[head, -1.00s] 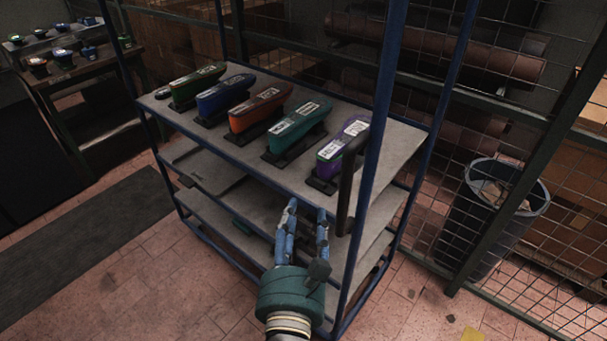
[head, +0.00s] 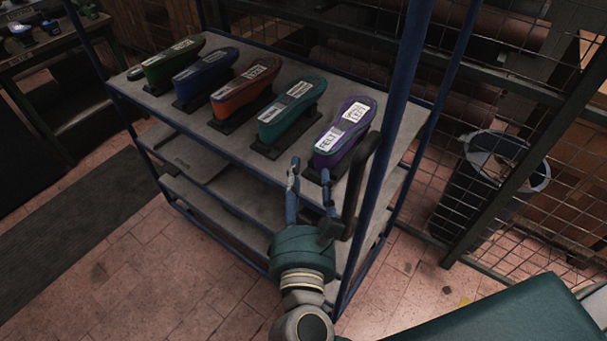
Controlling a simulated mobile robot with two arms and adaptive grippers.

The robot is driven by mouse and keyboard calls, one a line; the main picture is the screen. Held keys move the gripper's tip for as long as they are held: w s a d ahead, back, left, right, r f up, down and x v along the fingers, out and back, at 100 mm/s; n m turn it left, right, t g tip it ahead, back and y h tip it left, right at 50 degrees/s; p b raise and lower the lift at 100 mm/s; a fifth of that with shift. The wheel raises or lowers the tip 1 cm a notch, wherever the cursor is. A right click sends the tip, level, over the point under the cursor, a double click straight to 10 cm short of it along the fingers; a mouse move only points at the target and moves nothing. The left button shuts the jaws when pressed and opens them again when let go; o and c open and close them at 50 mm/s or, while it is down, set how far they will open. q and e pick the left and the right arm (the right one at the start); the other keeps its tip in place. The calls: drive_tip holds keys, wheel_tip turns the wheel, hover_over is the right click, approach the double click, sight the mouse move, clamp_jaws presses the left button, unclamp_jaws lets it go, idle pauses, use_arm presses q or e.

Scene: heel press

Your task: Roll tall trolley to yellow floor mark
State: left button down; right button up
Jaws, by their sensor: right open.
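The tall trolley (head: 216,132) has a blue frame and grey shelves, and stands in the middle of the head view. A dark upright handle (head: 360,180) is at its near right corner post. My right gripper (head: 311,172) is open and empty, its fingers apart at the near edge of the top shelf. The handle is just right of the fingers, not between them; I cannot tell whether they touch it. A small yellow patch (head: 464,301), probably the floor mark, shows on the floor at the lower right. My left gripper is not in view.
Several coloured shoe forms, including a purple one (head: 345,133), stand on the top shelf. A wire mesh fence (head: 535,215) and a grey bin (head: 490,185) are at right. A dark green flat surface (head: 500,318), unidentified, fills the lower right.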

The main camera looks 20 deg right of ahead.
drive_tip(key=shift+s, duration=0.1)
drive_tip(key=c, duration=0.4)
clamp_jaws()
drive_tip(key=c, duration=0.6)
unclamp_jaws()
drive_tip(key=o, duration=1)
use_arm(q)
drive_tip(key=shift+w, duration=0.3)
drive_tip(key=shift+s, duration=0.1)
